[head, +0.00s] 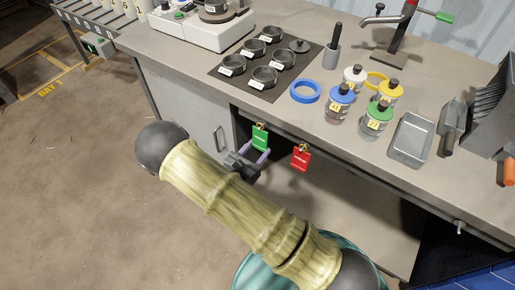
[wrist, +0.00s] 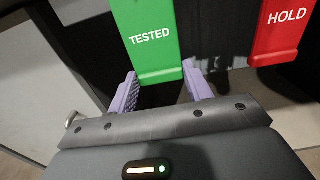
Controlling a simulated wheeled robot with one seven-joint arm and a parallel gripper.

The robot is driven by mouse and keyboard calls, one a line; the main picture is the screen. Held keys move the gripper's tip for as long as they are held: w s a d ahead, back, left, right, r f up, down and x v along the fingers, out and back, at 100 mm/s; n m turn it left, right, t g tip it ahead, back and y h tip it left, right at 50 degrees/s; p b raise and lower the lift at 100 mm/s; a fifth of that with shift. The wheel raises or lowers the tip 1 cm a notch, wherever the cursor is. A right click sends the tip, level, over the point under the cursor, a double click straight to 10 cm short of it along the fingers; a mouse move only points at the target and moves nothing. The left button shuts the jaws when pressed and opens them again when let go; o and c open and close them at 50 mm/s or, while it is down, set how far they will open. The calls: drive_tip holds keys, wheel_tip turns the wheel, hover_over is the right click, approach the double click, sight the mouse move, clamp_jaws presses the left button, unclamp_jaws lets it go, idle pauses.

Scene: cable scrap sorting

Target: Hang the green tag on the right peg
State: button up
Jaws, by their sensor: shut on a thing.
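The green tag (head: 260,137), with a brass-coloured top, is under the front edge of the counter. It reads TESTED in the wrist view (wrist: 147,40). My gripper (head: 254,153) has its lilac fingers on either side of the tag's lower end, and is shut on it; the fingers also show in the wrist view (wrist: 160,75). A red HOLD tag (head: 301,159) hangs to the right, apart from my gripper, and shows in the wrist view (wrist: 280,30). The pegs cannot be made out clearly, and I cannot tell whether the green tag rests on one.
The counter (head: 200,62) holds several black cups, a blue ring (head: 305,92), lidded jars (head: 341,103) and a metal tray (head: 410,139). A cabinet door (head: 190,110) stands left of the tags. The space under the counter is dark and open. My arm covers the lower middle.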

drive_tip(key=shift+r+p+v, duration=0.1)
drive_tip(key=shift+p+v, duration=0.15)
drive_tip(key=shift+v, duration=1)
drive_tip(key=shift+r+p+v, duration=0.15)
drive_tip(key=shift+p+v, duration=0.1)
drive_tip(key=shift+v, duration=1.05)
drive_tip(key=shift+c, duration=0.4)
drive_tip(key=shift+f, duration=0.1)
